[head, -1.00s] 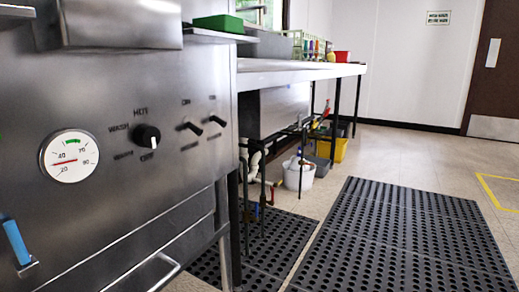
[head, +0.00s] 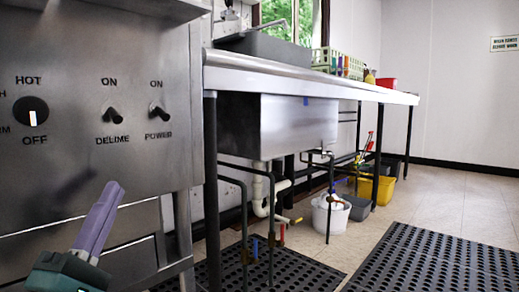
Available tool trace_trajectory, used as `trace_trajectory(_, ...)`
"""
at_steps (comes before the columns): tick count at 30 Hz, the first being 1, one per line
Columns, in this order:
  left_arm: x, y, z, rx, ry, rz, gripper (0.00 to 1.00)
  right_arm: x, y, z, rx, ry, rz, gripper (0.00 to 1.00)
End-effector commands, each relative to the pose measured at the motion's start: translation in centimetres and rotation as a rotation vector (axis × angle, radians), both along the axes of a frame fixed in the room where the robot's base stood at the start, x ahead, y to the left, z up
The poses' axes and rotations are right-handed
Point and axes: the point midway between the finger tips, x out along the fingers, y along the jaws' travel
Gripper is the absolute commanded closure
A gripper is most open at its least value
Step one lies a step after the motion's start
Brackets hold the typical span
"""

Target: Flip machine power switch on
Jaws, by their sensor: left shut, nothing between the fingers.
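The power switch (head: 157,109) is a small black toggle on the steel machine front (head: 70,165), between the labels ON above and POWER below. Its lever slants down to the right, away from the ON label. A similar delime switch (head: 113,114) sits just left of it, its lever also slanting down. My left gripper (head: 112,190) has purple fingers pressed together and nothing between them. It is at the lower left, below both switches in the picture and apart from them. My right gripper is out of view.
A black rotary knob (head: 31,112) sits left of the switches. Right of the machine stand a steel counter (head: 340,82) with a sink, pipes, a white bucket (head: 330,218) and a yellow bin (head: 376,188). Black perforated mats (head: 440,262) cover part of the floor.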

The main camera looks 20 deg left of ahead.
Motion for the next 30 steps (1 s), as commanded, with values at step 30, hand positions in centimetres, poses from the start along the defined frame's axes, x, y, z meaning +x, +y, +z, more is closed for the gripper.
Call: trace_trajectory(30,6.3,2.6,5.9,-0.012,-0.044,0.006,1.0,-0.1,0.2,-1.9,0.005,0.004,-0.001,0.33)
